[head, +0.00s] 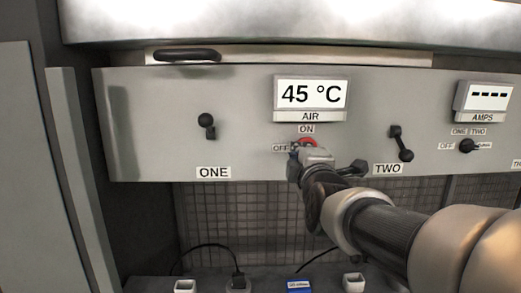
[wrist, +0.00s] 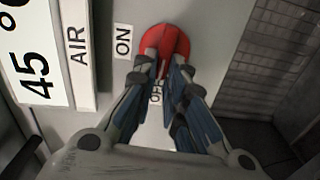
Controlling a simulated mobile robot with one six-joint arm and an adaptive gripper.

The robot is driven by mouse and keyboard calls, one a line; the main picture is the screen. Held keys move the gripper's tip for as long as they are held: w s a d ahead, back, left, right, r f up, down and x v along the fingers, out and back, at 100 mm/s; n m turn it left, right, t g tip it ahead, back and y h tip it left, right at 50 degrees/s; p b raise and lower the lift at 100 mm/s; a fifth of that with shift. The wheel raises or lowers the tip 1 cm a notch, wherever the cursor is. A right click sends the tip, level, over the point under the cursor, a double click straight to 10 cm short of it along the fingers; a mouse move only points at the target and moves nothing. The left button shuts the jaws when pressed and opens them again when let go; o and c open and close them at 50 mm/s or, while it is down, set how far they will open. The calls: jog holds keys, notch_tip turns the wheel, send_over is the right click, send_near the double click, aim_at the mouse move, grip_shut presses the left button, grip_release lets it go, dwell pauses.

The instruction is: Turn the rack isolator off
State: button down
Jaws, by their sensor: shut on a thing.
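The rack isolator is a red rotary knob (head: 307,141) on the grey panel, below the AIR display. An ON label (head: 306,129) is above it and an OFF label (head: 281,148) is to its left. My gripper (head: 300,152) is at the knob and covers much of it. In the wrist view, my fingers (wrist: 164,66) are closed on the raised grip of the red knob (wrist: 177,40). The grip runs up and down in that view, in line with the partly covered OFF label (wrist: 156,93). The ON label (wrist: 123,41) is to the left.
The AIR display (head: 311,94) reads 45 °C. Black switches marked ONE (head: 206,125) and TWO (head: 401,143) flank the knob. An AMPS display (head: 482,97) and a selector (head: 467,146) are at the right. Plugs and cables lie below, before a mesh.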

jog(key=shift+f+n, duration=0.1)
jog(key=shift+n, duration=0.4)
jog(key=c, duration=1.6)
grip_release()
jog(key=shift+c, duration=0.2)
jog(key=s, duration=1.2)
